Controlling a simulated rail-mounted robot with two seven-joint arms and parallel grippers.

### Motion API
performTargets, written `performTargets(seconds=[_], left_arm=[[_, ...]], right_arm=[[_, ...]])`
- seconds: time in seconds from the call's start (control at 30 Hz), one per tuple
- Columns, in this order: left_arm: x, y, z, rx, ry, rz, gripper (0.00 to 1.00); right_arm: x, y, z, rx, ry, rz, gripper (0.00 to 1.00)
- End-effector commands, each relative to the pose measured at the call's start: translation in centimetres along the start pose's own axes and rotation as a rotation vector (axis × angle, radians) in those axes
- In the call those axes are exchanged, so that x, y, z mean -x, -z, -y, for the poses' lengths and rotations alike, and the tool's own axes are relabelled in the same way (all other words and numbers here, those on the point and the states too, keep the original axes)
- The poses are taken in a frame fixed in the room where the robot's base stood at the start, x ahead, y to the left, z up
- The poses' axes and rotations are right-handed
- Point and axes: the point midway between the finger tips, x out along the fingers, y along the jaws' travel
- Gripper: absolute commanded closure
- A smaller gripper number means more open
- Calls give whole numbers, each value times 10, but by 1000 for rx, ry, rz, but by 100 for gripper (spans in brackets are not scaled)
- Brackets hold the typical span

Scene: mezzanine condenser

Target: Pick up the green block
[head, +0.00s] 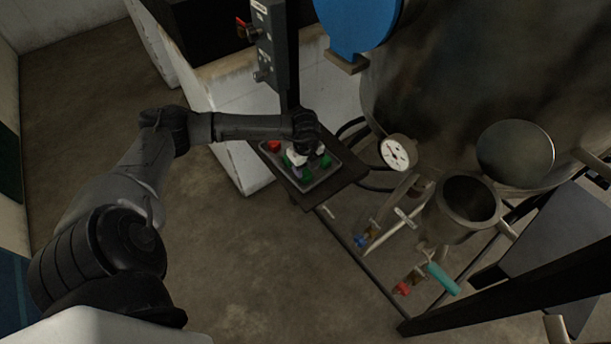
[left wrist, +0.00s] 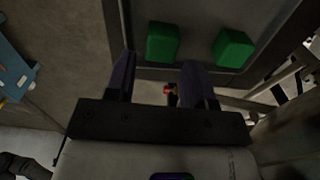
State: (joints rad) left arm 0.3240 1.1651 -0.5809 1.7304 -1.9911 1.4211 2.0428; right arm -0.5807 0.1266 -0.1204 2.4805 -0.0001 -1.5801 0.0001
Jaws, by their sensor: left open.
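Several small blocks lie in a grey tray (head: 328,172) on a dark shelf. In the head view, one green block (head: 324,160) is right of my left gripper (head: 300,156) and another green block (head: 307,175) is just below it. A red block (head: 273,146) is at the tray's left. My left gripper is over the tray and hides part of it. In the left wrist view, its two fingers (left wrist: 160,80) are apart with no block between them. One green block (left wrist: 162,42) shows beyond the gap, and another (left wrist: 232,48) lies to the right.
A control box (head: 275,45) on a post stands behind the shelf. A pressure gauge (head: 397,152), a metal pot (head: 466,200) and a large steel tank (head: 440,75) are to the right. Valves and pipes (head: 385,230) run below them. The floor (head: 230,260) at lower left is clear.

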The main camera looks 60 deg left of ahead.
Motion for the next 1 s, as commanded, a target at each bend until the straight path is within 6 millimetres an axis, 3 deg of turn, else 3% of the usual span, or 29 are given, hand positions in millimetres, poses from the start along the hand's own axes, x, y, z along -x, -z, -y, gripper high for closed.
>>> performTargets(seconds=[0.23, 0.53, 0.9, 1.0], left_arm=[[-34, -3, 2, 1, -1, -2, 51], [-39, -3, 2, -1, 0, -1, 52], [-39, -3, 2, -1, 0, -1, 87], [-39, -3, 2, -1, 1, -1, 87]], right_arm=[[-7, -2, 1, -3, 2, 0, 57], [-7, -2, 3, -8, 6, -1, 57], [-7, -2, 3, -10, 7, -1, 57], [-7, -2, 3, -9, 7, -1, 57]])
